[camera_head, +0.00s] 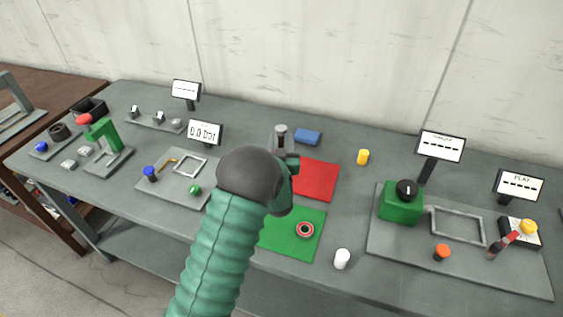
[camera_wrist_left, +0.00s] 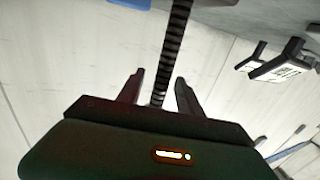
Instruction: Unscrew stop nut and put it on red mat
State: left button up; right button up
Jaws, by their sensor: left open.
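My left arm reaches in from the bottom of the head view, and its gripper (camera_head: 290,163) is partly hidden behind my own dark wrist, close to a grey post with a dark top (camera_head: 281,132). In the left wrist view the two fingers (camera_wrist_left: 160,78) are apart, and a dark threaded rod (camera_wrist_left: 174,50) shows between them. I cannot tell whether they touch it. I cannot make out the stop nut for certain. The red mat (camera_head: 319,182) lies just right of my gripper, its visible part bare. My right gripper is out of view.
A blue block (camera_head: 307,136), a yellow cylinder (camera_head: 363,157) and a white cylinder (camera_head: 342,258) stand around. A green box (camera_head: 401,205) is on the right board.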

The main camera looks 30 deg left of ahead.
pick_arm(q)
jog(key=shift+s+a+r, duration=0.1)
jog(key=shift+c, duration=1.4)
grip_shut()
jog(key=shift+r, duration=0.15)
